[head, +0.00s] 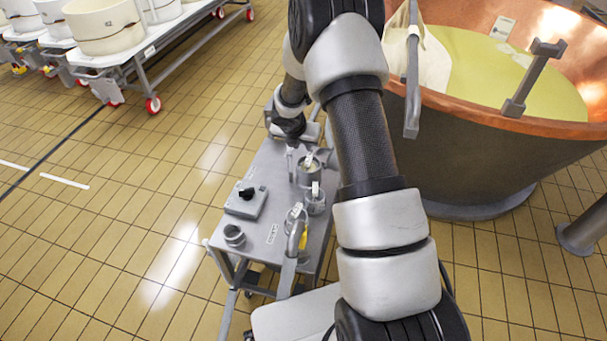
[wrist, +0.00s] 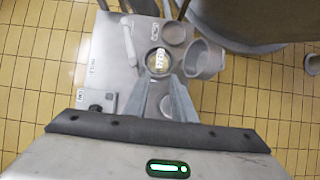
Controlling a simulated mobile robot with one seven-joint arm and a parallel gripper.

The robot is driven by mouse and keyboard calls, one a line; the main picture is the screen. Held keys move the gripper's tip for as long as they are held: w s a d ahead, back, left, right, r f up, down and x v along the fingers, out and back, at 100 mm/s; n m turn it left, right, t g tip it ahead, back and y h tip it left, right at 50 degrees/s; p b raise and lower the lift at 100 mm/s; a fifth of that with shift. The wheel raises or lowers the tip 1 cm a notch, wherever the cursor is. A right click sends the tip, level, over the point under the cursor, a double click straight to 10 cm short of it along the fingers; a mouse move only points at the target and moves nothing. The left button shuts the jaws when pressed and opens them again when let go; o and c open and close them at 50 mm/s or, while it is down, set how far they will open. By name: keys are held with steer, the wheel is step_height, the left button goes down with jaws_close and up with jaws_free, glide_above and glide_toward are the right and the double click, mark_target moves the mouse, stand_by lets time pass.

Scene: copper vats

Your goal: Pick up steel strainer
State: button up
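I cannot tell for sure which vessel is the steel strainer. In the wrist view, a round steel vessel with a pale tag (wrist: 158,62) stands upright on the grey cart top (wrist: 112,60), just beyond my fingertips. My gripper (wrist: 162,84) is open and empty, its two fingers apart above the cart. A larger grey pot (wrist: 203,58) stands to the right and a round vessel (wrist: 173,31) behind. In the head view, several tagged steel vessels, including one in the middle (head: 315,203), stand on the cart's right side, partly hidden by my arm.
A control box with a black knob (head: 246,199) and a small grey cup (head: 234,236) sit on the cart's left side. A big copper vat (head: 480,150) stands at right. A wheeled rack with white tubs (head: 105,28) is at upper left. The tiled floor between is clear.

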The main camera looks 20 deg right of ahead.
steer(key=b, duration=0.2)
glide_toward(308, 159)
steer(key=x, duration=0.4)
steer(key=shift+d+f, duration=0.2)
steer(key=shift+b+x, duration=0.7)
steer(key=shift+x, duration=2.35)
steer(key=shift+w, duration=0.1)
jaws_close()
